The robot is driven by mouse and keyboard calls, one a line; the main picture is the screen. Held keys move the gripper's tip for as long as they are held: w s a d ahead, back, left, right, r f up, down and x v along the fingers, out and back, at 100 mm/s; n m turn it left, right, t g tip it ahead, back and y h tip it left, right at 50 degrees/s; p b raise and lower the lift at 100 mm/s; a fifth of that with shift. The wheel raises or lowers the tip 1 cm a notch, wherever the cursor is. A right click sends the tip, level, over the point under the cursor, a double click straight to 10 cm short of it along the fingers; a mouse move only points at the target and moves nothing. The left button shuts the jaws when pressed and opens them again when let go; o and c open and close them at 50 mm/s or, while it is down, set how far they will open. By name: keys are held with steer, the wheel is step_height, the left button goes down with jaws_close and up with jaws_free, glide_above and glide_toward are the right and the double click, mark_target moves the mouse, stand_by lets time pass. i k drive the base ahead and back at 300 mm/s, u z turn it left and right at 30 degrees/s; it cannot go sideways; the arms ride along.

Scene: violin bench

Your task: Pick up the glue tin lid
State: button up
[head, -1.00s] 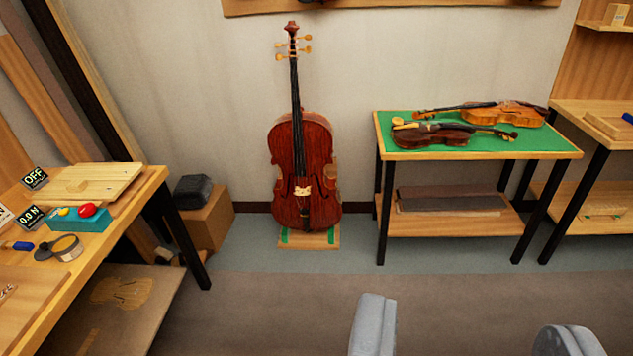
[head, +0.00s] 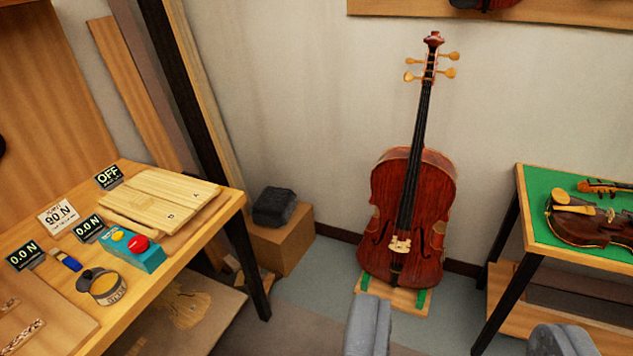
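A small round tin (head: 108,292) with an amber top stands on the wooden bench at the left. A dark grey rounded piece (head: 88,275) is at the tin's upper left edge. It may be the lid, but it is too small to tell whether it rests on the tin or beside it. My gripper (head: 462,335) shows as two grey fingers at the bottom edge, wide apart and with nothing between them. It is well to the right of the tin, over the floor.
A teal box with a red button (head: 138,245), a blue item (head: 66,260) and several display signs are near the tin. Wooden plates (head: 165,200) lie behind. A cello (head: 405,220) stands by the wall. A green-topped table (head: 540,225) with violins is at right.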

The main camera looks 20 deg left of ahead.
mark_target(82, 284)
steer(key=u, duration=0.5)
steer(key=i, duration=1.15)
steer(key=u, duration=1.2)
steer(key=i, duration=0.7)
steer(key=u, duration=0.3)
steer(key=k, duration=0.9)
steer(key=u, duration=0.15)
steer(key=i, duration=0.9)
steer(key=z, duration=0.1)
